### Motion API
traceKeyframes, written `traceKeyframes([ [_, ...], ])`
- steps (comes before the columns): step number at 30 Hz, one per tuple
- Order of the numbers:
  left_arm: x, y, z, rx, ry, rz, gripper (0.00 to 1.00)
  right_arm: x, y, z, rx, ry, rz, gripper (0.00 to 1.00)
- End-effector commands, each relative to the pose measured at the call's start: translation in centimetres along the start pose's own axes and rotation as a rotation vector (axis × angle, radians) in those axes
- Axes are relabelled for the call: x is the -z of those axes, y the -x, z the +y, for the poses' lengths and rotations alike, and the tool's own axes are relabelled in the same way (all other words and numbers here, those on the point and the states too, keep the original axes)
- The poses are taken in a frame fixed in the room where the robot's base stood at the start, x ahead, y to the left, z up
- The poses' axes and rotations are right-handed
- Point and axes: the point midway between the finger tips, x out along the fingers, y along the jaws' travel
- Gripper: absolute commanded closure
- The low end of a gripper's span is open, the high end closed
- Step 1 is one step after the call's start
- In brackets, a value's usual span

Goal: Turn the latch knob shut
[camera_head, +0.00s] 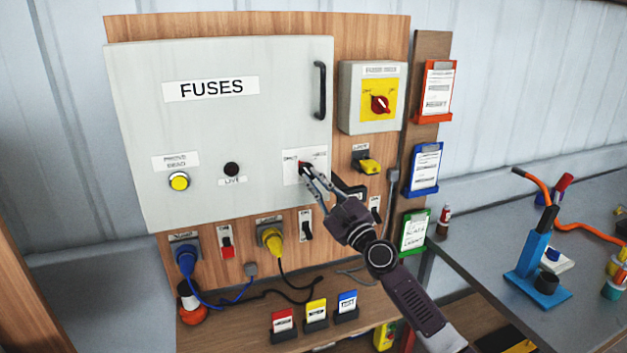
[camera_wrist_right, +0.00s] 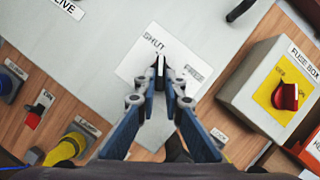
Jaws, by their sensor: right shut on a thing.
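The latch knob (camera_head: 302,163) sits on a white plate (camera_head: 318,160) at the lower right of the grey FUSES door (camera_head: 240,130). My right gripper (camera_head: 306,170) reaches up from the lower right with its fingertips shut on the knob. In the right wrist view, the plate (camera_wrist_right: 190,78) reads SHUT at its left and FREE at its right. The knob (camera_wrist_right: 161,62) shows there as a dark narrow edge between the fingertips, mostly hidden by them, so its exact angle is hard to tell. The door looks flush with its box. My left gripper is not in view.
A black door handle (camera_head: 320,90) stands out above the latch. A switch box (camera_head: 372,125) with a red rotary knob is to the right. Plugs, including a yellow one (camera_head: 271,238), and cables sit below. A bench (camera_head: 480,240) with tools is at right.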

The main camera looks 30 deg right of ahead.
Motion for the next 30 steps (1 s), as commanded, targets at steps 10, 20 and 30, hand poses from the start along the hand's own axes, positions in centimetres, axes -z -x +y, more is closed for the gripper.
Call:
traceKeyframes([
  [10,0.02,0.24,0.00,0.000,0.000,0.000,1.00,-0.01,0.00,-0.20,-0.060,0.146,0.000,1.00],
  [20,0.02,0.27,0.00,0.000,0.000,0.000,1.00,-0.02,0.00,-0.19,-0.073,0.179,0.000,1.00],
  [30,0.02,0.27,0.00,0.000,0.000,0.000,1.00,-0.03,0.00,-0.19,-0.073,0.178,0.000,0.84],
])
